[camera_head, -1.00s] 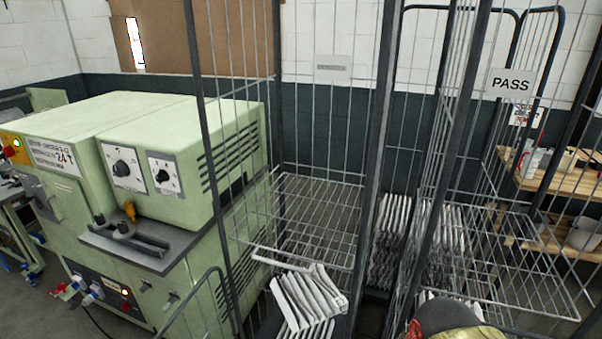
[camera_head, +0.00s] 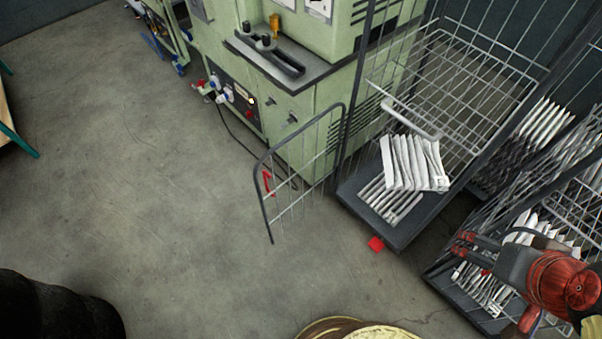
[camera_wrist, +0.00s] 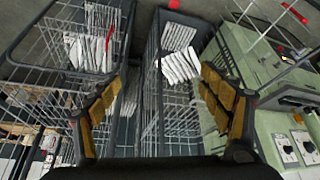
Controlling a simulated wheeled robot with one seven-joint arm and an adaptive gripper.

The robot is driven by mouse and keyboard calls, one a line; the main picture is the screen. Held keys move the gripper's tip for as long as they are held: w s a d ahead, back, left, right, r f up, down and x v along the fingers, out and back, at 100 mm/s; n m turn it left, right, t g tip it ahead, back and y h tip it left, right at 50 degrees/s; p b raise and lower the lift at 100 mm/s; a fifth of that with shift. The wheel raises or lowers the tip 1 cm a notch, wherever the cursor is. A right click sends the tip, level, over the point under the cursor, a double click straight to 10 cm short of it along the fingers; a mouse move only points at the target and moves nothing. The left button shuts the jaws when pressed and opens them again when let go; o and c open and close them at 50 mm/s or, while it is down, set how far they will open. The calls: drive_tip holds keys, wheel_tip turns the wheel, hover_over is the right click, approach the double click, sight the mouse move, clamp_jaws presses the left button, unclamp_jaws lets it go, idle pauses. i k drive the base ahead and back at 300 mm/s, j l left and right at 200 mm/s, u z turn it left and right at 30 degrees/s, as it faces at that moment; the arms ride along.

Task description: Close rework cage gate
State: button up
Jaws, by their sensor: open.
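The wire gate (camera_head: 261,195), with a dark tube frame, stands swung out from the left front post of the middle cage (camera_head: 372,222). A red piece (camera_head: 267,183) is on or just behind its mesh. The cage front is open, showing stacked white filter packs (camera_head: 412,160). My gripper (camera_head: 465,244) is at the lower right, in front of the right-hand cage and well apart from the gate. In the wrist view, my gripper (camera_wrist: 160,80) has its tan-padded fingers spread, with nothing between them. The middle cage shows beyond them, and the mesh at the upper right appears to be the gate.
A green machine (camera_head: 310,150) stands close behind the gate. A red square (camera_head: 376,244) lies on the floor before the cage. A right-hand cage (camera_head: 452,285) holds more white packs. A round yellowish object (camera_head: 380,333) is at the bottom edge. Floor to the left is largely clear.

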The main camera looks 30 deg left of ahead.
sight(265, 174)
drive_tip(key=j+z, duration=0.1)
drive_tip(key=j, duration=0.4)
drive_tip(key=j+z, duration=0.1)
drive_tip(key=j, duration=0.45)
drive_tip(key=k+j, duration=0.1)
drive_tip(key=j, duration=0.4)
drive_tip(key=j+z, duration=0.15)
drive_tip(key=j, duration=0.35)
drive_tip(key=k+j+z, duration=0.1)
drive_tip(key=j, duration=0.45)
drive_tip(key=k+j+z, duration=0.1)
drive_tip(key=j, duration=0.4)
drive_tip(key=k+j+z, duration=0.1)
drive_tip(key=j, duration=0.35)
drive_tip(key=k+j, duration=0.15)
drive_tip(key=k, duration=0.25)
